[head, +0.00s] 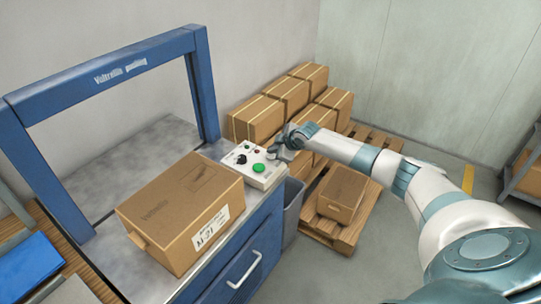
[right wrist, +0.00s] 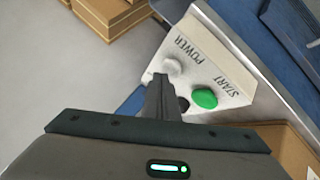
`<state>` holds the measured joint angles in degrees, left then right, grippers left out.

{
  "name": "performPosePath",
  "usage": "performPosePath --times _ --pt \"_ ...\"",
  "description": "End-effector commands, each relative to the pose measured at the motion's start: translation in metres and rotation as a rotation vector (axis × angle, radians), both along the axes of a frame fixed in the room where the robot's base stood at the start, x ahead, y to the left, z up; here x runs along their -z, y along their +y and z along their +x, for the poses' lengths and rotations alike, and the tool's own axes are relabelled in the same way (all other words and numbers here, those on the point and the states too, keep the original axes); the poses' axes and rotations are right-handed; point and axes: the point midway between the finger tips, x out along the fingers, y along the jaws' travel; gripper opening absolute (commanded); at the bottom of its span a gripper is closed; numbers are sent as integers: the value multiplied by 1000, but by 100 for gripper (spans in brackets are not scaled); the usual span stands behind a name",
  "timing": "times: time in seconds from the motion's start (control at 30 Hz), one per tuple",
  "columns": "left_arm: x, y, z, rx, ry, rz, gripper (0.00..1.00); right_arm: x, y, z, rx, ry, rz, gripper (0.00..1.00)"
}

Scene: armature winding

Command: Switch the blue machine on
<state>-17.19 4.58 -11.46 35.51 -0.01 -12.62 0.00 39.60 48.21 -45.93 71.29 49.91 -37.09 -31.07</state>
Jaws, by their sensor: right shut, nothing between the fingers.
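The blue machine (head: 200,75) has a blue arch over a grey table and a pale control box (head: 262,181) at its right front corner. In the right wrist view the green button (right wrist: 204,98) is by the word START, and a pale round button (right wrist: 172,66) is by POWER. My right gripper (head: 281,150) is shut and empty at the box's far right edge. Its fingertips (right wrist: 160,80) appear beside the pale button; contact cannot be told. My left gripper is not in view.
A cardboard box (head: 165,215) lies on the machine's table left of the control box. Stacked cartons (head: 285,95) and a pallet (head: 325,230) stand behind and to the right. A grey bin (head: 292,210) is beside the machine. Open floor lies further right.

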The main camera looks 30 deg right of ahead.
Motion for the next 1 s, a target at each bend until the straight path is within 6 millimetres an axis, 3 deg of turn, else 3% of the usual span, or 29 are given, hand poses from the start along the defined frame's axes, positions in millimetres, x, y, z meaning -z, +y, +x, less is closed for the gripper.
performPosePath --times 1.0 --pt "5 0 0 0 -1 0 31 10 0 -1 0 3 0 0"
